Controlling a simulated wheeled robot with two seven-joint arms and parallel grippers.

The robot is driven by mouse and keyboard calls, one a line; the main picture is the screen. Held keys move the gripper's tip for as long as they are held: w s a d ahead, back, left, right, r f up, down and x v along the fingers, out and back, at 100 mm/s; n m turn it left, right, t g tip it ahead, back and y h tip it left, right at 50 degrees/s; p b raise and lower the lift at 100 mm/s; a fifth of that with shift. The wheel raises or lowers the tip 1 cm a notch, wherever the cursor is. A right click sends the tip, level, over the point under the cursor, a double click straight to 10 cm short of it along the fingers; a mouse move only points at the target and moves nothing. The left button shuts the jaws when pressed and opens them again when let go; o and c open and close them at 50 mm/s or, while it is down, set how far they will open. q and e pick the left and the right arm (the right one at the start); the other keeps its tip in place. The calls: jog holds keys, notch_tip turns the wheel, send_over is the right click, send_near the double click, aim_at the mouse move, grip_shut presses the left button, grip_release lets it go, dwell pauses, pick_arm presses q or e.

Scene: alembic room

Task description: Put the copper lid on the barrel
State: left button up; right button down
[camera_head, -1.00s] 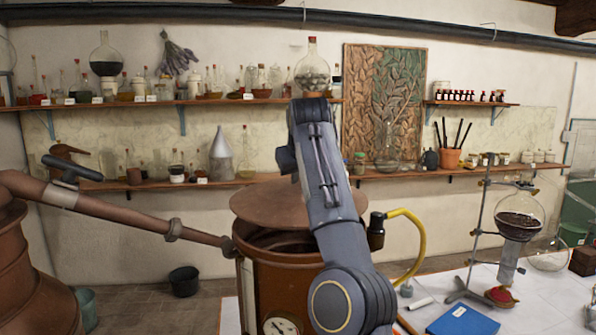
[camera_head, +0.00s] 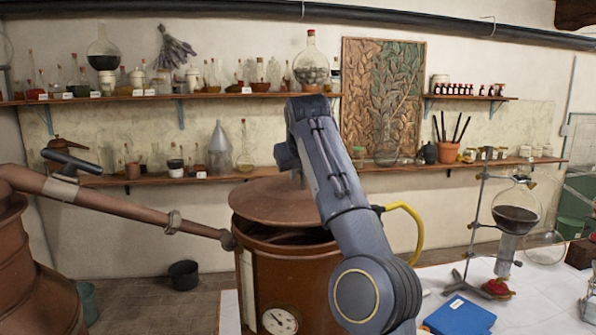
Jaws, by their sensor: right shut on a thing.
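The copper lid (camera_head: 262,205) is a wide reddish-brown disc over the mouth of the copper barrel (camera_head: 300,285). A dark gap shows between the lid and the barrel's rim at the front, so the lid is not flush there. My right gripper (camera_head: 298,178) is above the lid and shut on it; its fingertips and the grip point are mostly hidden by my right arm. The arm also covers the right part of the lid and of the barrel's rim. My left gripper is not in view.
A copper pipe (camera_head: 110,205) runs from the still (camera_head: 30,270) at left to the barrel's upper left side. A yellow hose (camera_head: 414,225) curves at the barrel's right. The white table (camera_head: 530,310) holds a blue book (camera_head: 460,316) and a flask stand (camera_head: 477,220).

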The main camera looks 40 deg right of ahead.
aim_at(299, 186)
jog(key=shift+s+a+r, duration=0.1)
jog(key=shift+s+r, duration=0.05)
dwell(0.4)
jog(key=shift+f+b, duration=1)
jog(key=shift+f, duration=0.15)
jog(key=shift+f, duration=0.25)
jog(key=shift+f, duration=0.1)
jog(key=shift+f+b, duration=0.65)
jog(key=shift+f, duration=0.05)
jog(key=shift+f, duration=0.2)
dwell(0.6)
